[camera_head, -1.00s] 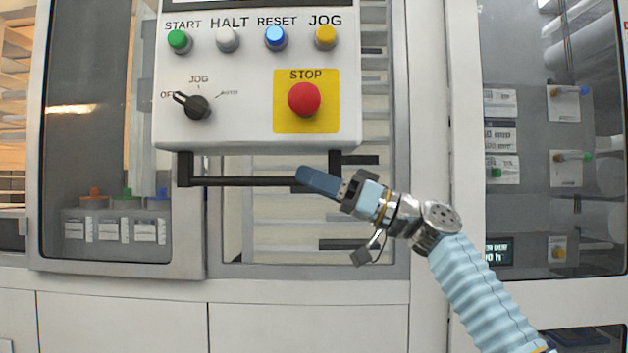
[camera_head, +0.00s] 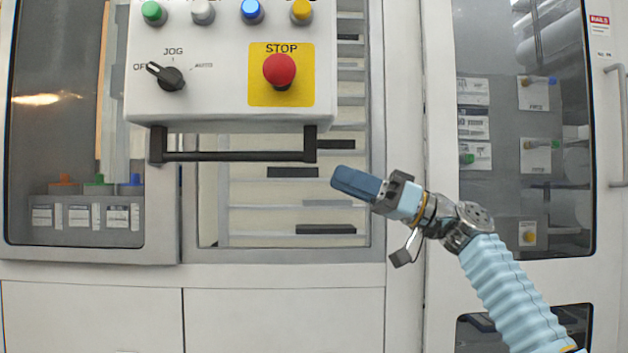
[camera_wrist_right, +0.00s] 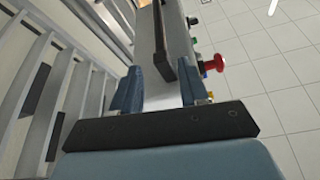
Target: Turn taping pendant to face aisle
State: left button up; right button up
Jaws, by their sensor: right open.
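The pendant (camera_head: 215,95) is a white box with a row of coloured buttons, a selector knob (camera_head: 168,77) and a red STOP button (camera_head: 279,69) on yellow. A black handle bar (camera_head: 235,156) hangs under its lower edge. Its front faces me in the head view. My right gripper (camera_head: 338,178) is to the right of the handle's right end and slightly lower, apart from it in the picture. In the right wrist view its two blue fingers (camera_wrist_right: 157,88) stand apart, with the handle (camera_wrist_right: 160,35) and the pendant's side (camera_wrist_right: 180,45) ahead. My left gripper is not in view.
Behind the pendant is a machine front with a slatted opening (camera_head: 290,215). A door handle (camera_head: 620,125) is at far right.

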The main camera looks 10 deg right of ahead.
jog(key=v, duration=0.3)
dwell(0.5)
